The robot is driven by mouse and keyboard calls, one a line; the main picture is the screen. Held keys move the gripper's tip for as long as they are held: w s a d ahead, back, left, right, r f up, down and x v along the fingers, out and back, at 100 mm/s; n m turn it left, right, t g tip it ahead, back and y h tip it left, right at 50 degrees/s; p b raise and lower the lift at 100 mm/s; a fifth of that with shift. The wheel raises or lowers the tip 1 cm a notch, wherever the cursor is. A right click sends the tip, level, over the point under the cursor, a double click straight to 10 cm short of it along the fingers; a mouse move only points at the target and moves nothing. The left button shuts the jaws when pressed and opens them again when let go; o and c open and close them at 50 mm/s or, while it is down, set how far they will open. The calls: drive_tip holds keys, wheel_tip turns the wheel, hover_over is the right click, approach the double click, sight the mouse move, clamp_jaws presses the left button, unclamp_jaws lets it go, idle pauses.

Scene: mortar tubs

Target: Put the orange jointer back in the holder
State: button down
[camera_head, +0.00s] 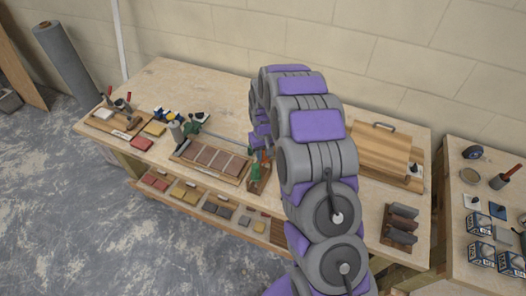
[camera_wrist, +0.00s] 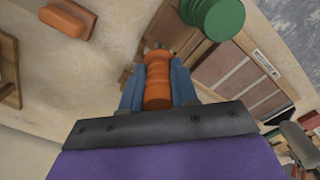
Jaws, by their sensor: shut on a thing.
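My gripper (camera_wrist: 157,88) is shut on the orange handle of the jointer (camera_wrist: 158,72), one blue finger on each side, in the wrist view. The jointer's far end is largely hidden behind its handle. A wooden holder (camera_wrist: 171,22) shows just beyond it, and a green handle (camera_wrist: 218,14) stands beside it to the right. In the head view the holder (camera_head: 260,184) sits near the bench's front edge with the green handle (camera_head: 255,171) upright in it. My arm covers much of that spot, and I cannot tell whether the jointer touches the holder.
A framed panel of brick strips (camera_head: 213,158) lies left of the holder. A wooden board with a handle (camera_head: 368,150) is right of my arm. An orange-brown block (camera_wrist: 68,18) shows at upper left in the wrist view. The back-left bench top (camera_head: 185,88) is clear.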

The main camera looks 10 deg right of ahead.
drive_tip(key=shift+f, duration=0.15)
drive_tip(key=shift+a+f, duration=0.1)
drive_tip(key=shift+f, duration=0.6)
drive_tip(key=c, duration=0.8)
unclamp_jaws()
drive_tip(key=shift+o, duration=0.4)
drive_tip(key=o, duration=0.4)
